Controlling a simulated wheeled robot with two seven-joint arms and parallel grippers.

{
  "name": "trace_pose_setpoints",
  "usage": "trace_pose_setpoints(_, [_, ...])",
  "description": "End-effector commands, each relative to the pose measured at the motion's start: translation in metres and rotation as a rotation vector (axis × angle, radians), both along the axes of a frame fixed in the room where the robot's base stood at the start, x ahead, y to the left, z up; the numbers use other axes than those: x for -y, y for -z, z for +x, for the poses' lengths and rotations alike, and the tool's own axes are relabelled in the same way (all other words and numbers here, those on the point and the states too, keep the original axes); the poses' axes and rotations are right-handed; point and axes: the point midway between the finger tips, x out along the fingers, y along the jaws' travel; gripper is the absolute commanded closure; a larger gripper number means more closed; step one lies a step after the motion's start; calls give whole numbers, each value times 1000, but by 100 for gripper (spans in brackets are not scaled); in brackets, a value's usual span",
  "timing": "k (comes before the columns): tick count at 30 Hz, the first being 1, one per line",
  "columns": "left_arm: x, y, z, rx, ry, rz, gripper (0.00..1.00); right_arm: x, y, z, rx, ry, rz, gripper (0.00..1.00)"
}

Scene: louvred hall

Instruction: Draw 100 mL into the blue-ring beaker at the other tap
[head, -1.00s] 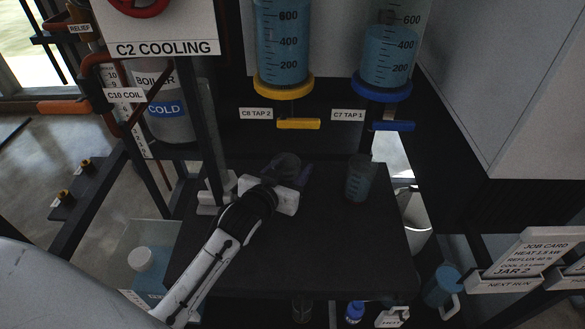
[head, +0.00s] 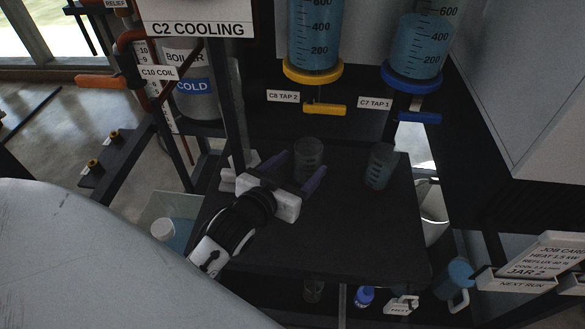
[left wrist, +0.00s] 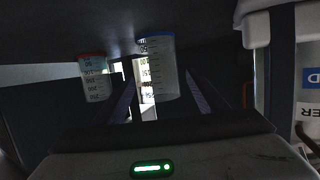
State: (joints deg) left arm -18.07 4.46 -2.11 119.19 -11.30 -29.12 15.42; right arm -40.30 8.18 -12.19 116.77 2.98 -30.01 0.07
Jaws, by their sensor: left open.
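The blue-ring beaker (head: 309,154) stands on the dark table, clear and apparently empty. In the left wrist view it shows upside down (left wrist: 160,75), its blue ring at the base. My left gripper (head: 304,164) is open, its purple fingers pointing at the beaker, one on each side; the palm is clear of it. I cannot tell whether the fingers touch it. Tap 2 has a yellow handle (head: 325,109) under a yellow-collared cylinder (head: 315,40). Tap 1 has a blue handle (head: 420,118) under a blue-collared cylinder (head: 414,50). My right gripper is out of view.
A second beaker (head: 380,168) with bluish liquid stands to the right; its ring looks red in the left wrist view (left wrist: 95,80). The table (head: 350,235) is bare in front. A post and the C2 cooling panel (head: 200,28) stand at left. A white bucket (head: 432,205) is beyond the right edge.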

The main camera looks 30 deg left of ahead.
Motion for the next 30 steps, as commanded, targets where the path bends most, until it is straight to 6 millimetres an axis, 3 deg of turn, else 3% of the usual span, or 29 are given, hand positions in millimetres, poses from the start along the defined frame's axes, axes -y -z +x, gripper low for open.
trace_pose_setpoints(3, [1, -6, -19, -1, 0, 0, 34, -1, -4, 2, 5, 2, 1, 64])
trace_pose_setpoints(7, [2, -10, -30, 1, 0, 0, 34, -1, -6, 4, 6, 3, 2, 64])
trace_pose_setpoints(19, [2, -11, -33, 2, 0, 1, 34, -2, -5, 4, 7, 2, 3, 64])
trace_pose_setpoints(25, [2, -25, -33, 2, 0, 1, 66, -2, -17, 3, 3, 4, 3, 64])
trace_pose_setpoints(30, [2, -53, -33, 2, 0, 1, 67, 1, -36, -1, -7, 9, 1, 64])
